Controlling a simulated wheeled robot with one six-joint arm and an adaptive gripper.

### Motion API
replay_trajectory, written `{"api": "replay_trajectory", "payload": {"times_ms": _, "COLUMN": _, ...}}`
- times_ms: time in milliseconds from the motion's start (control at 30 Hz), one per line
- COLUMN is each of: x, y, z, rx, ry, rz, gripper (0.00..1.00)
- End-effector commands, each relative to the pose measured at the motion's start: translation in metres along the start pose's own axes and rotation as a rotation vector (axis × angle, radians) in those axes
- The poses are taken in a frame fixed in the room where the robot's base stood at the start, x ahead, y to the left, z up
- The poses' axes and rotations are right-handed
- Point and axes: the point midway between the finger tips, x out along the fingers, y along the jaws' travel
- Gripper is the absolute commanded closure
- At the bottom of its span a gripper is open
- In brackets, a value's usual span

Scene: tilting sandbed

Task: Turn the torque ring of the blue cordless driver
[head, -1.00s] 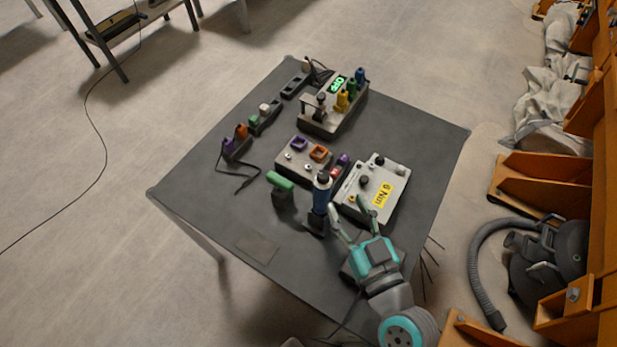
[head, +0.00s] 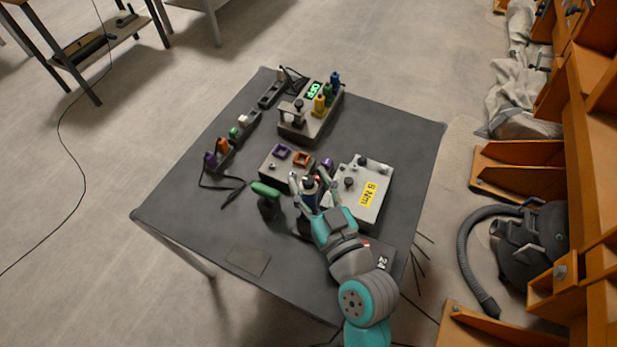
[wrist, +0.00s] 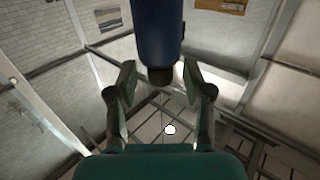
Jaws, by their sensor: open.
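The blue cordless driver (head: 311,199) stands upright near the front middle of the table, partly hidden by my gripper. My gripper (head: 309,180) is open, with one finger on each side of the driver's upper part. In the wrist view the driver's blue body (wrist: 157,28) comes in from the top edge. Its dark end (wrist: 160,75) lies between the two open fingers of my gripper (wrist: 159,82). A gap shows on both sides, so the fingers look apart from it. I cannot make out the torque ring clearly.
A green-handled tool (head: 266,193) stands close left of the driver. A grey box (head: 352,210) with a yellow "6 Nm" label is close on the right. A block with purple and orange square sockets (head: 270,166) is just behind.

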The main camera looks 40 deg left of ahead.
Motion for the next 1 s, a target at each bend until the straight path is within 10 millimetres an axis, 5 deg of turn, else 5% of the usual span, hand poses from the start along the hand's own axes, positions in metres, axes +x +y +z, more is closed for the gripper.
{"api": "replay_trajectory", "payload": {"times_ms": 400, "x": 0.0096, "y": -0.0004, "z": 0.0001, "rx": 0.001, "ry": -0.001, "rz": -0.001, "gripper": 0.49}}
{"api": "replay_trajectory", "payload": {"times_ms": 633, "x": 0.0095, "y": -0.0003, "z": 0.0001, "rx": 0.001, "ry": -0.001, "rz": -0.001, "gripper": 1.0}}
{"api": "replay_trajectory", "payload": {"times_ms": 1000, "x": 0.0094, "y": 0.0007, "z": 0.0001, "rx": 0.001, "ry": -0.001, "rz": -0.022, "gripper": 1.0}}
